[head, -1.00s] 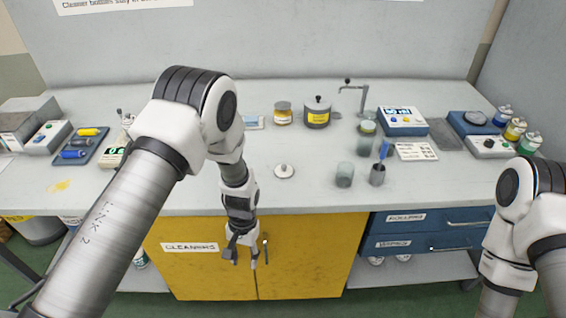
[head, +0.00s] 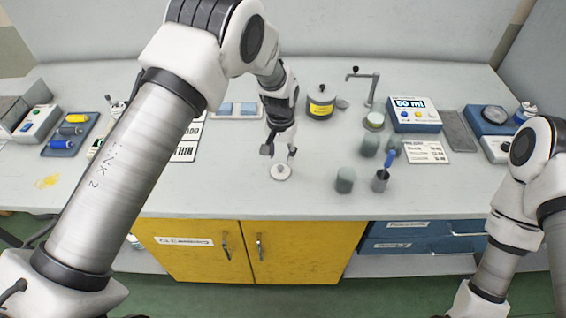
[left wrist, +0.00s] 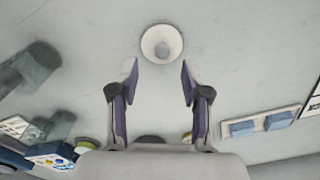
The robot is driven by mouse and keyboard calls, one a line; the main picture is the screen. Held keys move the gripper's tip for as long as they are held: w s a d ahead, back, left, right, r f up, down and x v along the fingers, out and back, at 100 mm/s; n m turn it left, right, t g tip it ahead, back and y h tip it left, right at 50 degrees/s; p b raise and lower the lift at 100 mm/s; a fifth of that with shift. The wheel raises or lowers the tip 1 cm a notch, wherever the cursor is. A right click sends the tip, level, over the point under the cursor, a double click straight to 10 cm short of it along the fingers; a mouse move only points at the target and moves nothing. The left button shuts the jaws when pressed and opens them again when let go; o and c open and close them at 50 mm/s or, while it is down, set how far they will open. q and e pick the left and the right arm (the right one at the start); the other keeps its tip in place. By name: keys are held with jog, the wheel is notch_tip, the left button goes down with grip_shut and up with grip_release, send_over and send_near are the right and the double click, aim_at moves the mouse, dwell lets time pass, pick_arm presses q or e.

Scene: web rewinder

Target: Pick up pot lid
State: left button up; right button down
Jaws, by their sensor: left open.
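A small round pale lid (head: 281,173) with a knob in its middle lies on the grey worktop near the front edge. It also shows in the left wrist view (left wrist: 161,42), just beyond the fingertips. My left gripper (head: 279,152) is open and empty, pointing down over the worktop at the lid's far side. In the left wrist view its fingers (left wrist: 158,72) are spread, with the lid roughly centred ahead of the gap. I cannot tell the exact height of the fingertips. My right gripper is outside the frames; only my right arm shows.
A grey pot (head: 321,107) with a yellow label and black knob stands behind the lid. Several cups, one holding a blue tool (head: 391,158), stand to the right. A blue-white dispenser box (head: 411,115) is farther right.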

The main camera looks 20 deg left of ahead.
aim_at(280, 167)
pick_arm(q)
jog(key=shift+s+a+f+p, duration=0.1)
jog(key=shift+s+f+p, duration=0.1)
jog(key=shift+f+p, duration=0.2)
jog(key=shift+s+f+p, duration=0.2)
jog(key=shift+f+p, duration=0.1)
jog(key=shift+f, duration=0.2)
jog(key=f, duration=0.2)
jog(key=w+f, duration=0.1)
jog(key=f, duration=0.1)
jog(key=shift+w, duration=0.1)
jog(key=shift+r, duration=0.1)
jog(key=shift+s+r, duration=0.15)
jog(key=shift+s, duration=0.1)
jog(key=shift+c, duration=0.9)
jog(key=shift+w, duration=0.1)
jog(key=c, duration=0.6)
jog(key=shift+c, duration=0.3)
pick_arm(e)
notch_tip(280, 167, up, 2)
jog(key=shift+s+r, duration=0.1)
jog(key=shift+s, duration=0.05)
pick_arm(q)
jog(key=shift+r+p, duration=0.1)
jog(key=shift+p, duration=0.25)
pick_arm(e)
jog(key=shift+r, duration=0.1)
